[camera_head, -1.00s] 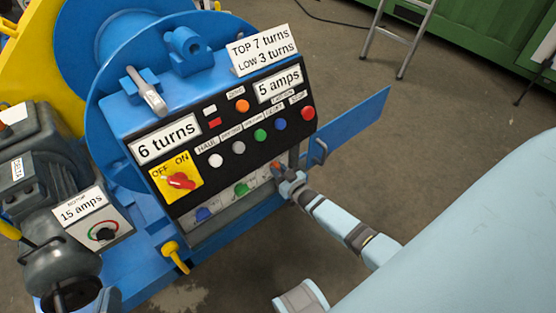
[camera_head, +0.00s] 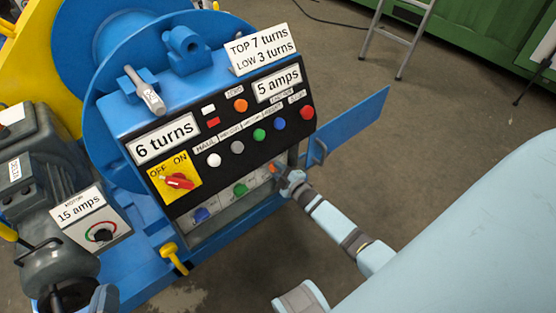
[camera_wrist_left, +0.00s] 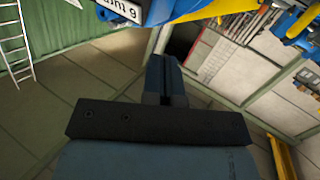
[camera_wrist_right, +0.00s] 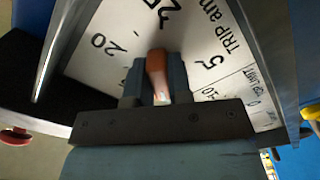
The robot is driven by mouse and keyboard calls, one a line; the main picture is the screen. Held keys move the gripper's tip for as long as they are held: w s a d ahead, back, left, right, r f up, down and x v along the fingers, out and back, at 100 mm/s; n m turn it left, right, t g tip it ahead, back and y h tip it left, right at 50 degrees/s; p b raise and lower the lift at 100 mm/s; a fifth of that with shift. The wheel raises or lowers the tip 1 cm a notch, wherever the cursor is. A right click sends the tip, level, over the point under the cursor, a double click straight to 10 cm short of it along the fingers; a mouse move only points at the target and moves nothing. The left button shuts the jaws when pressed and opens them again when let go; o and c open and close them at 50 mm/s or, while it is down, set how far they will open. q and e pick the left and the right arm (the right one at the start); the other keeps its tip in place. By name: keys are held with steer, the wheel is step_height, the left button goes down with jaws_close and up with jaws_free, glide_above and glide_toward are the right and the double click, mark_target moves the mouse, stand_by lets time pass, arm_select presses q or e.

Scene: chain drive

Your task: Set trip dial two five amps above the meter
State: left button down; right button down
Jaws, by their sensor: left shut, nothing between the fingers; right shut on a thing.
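My right gripper (camera_head: 284,178) is at the right end of the lower grey panel. In the right wrist view its fingers (camera_wrist_right: 157,85) are shut on the orange trip dial knob (camera_wrist_right: 157,70). The white trip dial scale (camera_wrist_right: 110,60) behind it shows 20, 5 and "TRIP am"; other figures are cut off or partly hidden. The knob's exact reading is unclear. The meter display (camera_head: 277,86) reads "5 amps". My left gripper (camera_wrist_left: 165,80) is shut and empty in the left wrist view, apart from the panel.
The black console carries a "6 turns" display (camera_head: 164,138), several buttons and a red switch (camera_head: 179,182) on a yellow plate. Blue (camera_head: 200,214) and green (camera_head: 240,189) knobs sit on the lower panel. A motor dial (camera_head: 102,234) labelled "15 amps" is at left.

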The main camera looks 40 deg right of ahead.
steer(key=shift+n, duration=0.6)
arm_select(q)
steer(key=shift+w+d+r+t+h, duration=0.1)
steer(key=shift+d+r+t+h, duration=0.1)
steer(key=shift+r, duration=0.2)
steer(key=shift+w+d+r+t+h, duration=0.1)
steer(key=shift+r+t, duration=0.1)
steer(key=shift+r, duration=0.15)
arm_select(e)
steer(key=shift+n, duration=0.5)
arm_select(q)
steer(key=shift+s+f, duration=0.1)
steer(key=shift+a+f, duration=0.1)
arm_select(e)
steer(key=c, duration=1)
jaws_free()
steer(key=shift+c, duration=0.2)
steer(key=shift+s, duration=0.25)
arm_select(q)
step_height(320, 180, down, 5)
steer(key=s+a+g+y+p, duration=0.1)
steer(key=a+g+y+p, duration=0.1)
steer(key=g, duration=0.1)
steer(key=shift+s+a+f, duration=0.15)
steer(key=shift+s+a, duration=0.1)
steer(key=shift+a, duration=0.05)
arm_select(e)
steer(key=s+d, duration=0.1)
steer(key=s, duration=1.2)
steer(key=shift+s, duration=0.15)
